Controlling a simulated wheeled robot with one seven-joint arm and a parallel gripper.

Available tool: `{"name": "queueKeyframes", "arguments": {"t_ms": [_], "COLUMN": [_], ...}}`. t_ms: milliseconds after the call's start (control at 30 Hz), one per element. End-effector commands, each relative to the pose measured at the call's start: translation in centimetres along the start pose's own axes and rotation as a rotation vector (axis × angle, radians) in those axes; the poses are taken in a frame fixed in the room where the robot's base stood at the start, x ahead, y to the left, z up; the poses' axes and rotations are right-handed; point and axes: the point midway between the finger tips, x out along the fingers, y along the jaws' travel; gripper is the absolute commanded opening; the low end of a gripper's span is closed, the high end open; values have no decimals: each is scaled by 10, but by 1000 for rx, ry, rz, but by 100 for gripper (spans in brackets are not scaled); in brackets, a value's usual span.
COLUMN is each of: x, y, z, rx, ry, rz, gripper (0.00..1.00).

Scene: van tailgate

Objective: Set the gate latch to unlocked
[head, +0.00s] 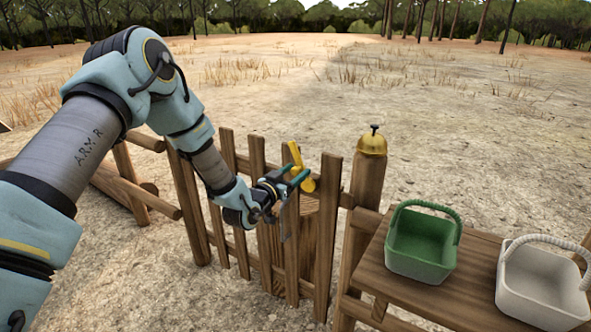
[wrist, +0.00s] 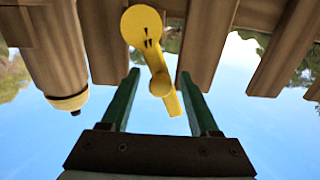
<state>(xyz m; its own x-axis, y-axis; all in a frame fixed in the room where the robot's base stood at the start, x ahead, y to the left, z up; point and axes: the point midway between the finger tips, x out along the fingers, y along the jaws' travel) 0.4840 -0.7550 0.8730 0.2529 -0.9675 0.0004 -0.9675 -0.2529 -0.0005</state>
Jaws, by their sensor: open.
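The gate latch (head: 300,165) is a yellow lever with a round hub, mounted on the wooden gate (head: 329,225) near its top. In the wrist view the latch (wrist: 150,45) shows its round hub with dark marks and its arm reaching between my fingers. My gripper (head: 298,178) is at the latch with its green fingers apart. In the wrist view my gripper (wrist: 157,85) is open, one finger on each side of the latch arm. There is a gap on both sides, and the fingers do not appear to touch it. I cannot read whether the latch is locked.
A green basket (head: 420,245) and a white basket (head: 540,285) stand on a wooden bench (head: 375,275) at the right. Open dry ground lies behind the fence.

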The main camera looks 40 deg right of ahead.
Motion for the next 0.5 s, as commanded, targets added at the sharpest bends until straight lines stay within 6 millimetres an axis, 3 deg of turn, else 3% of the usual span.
{"name": "queueKeyframes", "arguments": {"t_ms": [300, 500], "x": [3, 3], "y": [0, 0], "z": [0, 0], "rx": [0, 0], "ry": [0, 0], "rz": [0, -1], "gripper": [62, 39]}}
